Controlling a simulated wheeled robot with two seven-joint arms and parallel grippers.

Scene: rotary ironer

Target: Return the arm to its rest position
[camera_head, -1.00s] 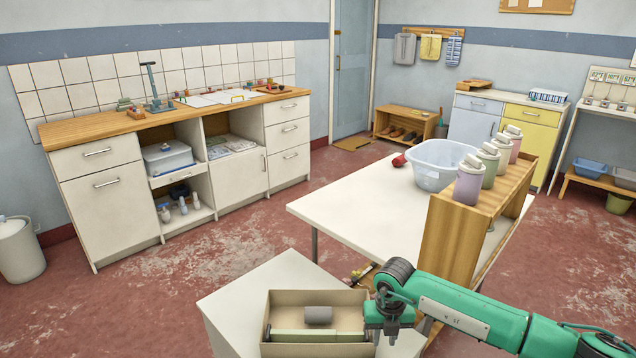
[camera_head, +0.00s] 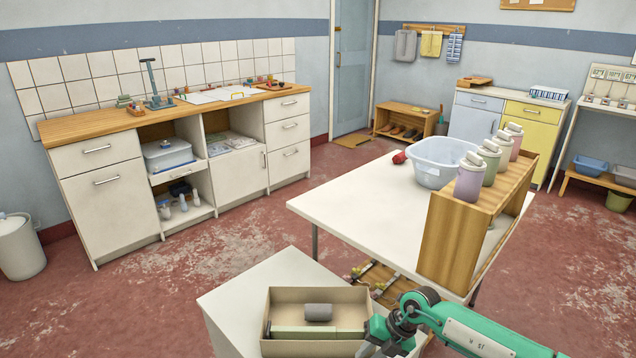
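My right arm, green with dark joints, comes in from the lower right. My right gripper (camera_head: 376,346) points down at the right side of an open cardboard box (camera_head: 343,294). Its fingers are cut off or hidden, so I cannot see whether they are open. The box stands on a small white table (camera_head: 232,297) and holds a grey cylinder (camera_head: 318,312) and a pale green flat piece (camera_head: 300,331). My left gripper is out of view.
A white table (camera_head: 350,210) bears a wooden rack (camera_head: 445,240) with several bottles and a pale blue basin (camera_head: 438,165). A rack with small items (camera_head: 375,280) lies below the table edge. A counter (camera_head: 110,190) lines the left wall. The red floor between is clear.

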